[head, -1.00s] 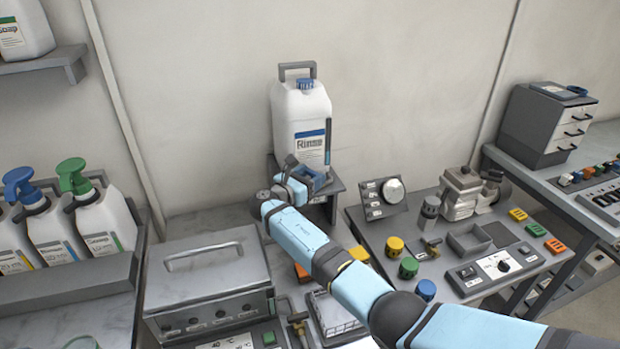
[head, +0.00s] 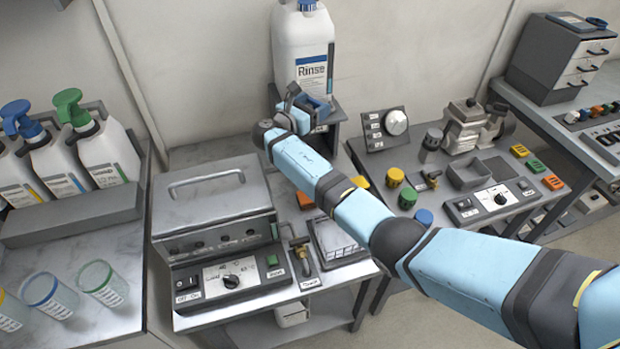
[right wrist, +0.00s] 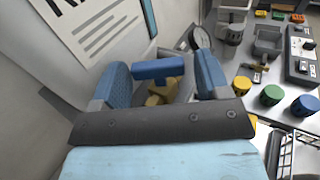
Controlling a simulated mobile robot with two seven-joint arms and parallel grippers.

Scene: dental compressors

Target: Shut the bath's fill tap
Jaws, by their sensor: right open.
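A brass tap with a blue bar handle (right wrist: 158,69) shows in the right wrist view, in front of the white Rinse container (head: 303,55). My right gripper (right wrist: 163,82) is open, with one blue-padded finger on each side of the handle. I cannot tell whether the fingers touch it. In the head view my right gripper (head: 305,103) is at the small shelf under the container and hides most of the tap. The lidded metal bath (head: 210,205) stands below and to the left. My left gripper is not in view.
The right bench holds a gauge (head: 396,122), coloured caps and a switch box (head: 490,203). Spray bottles (head: 100,150) and cups (head: 103,284) are left.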

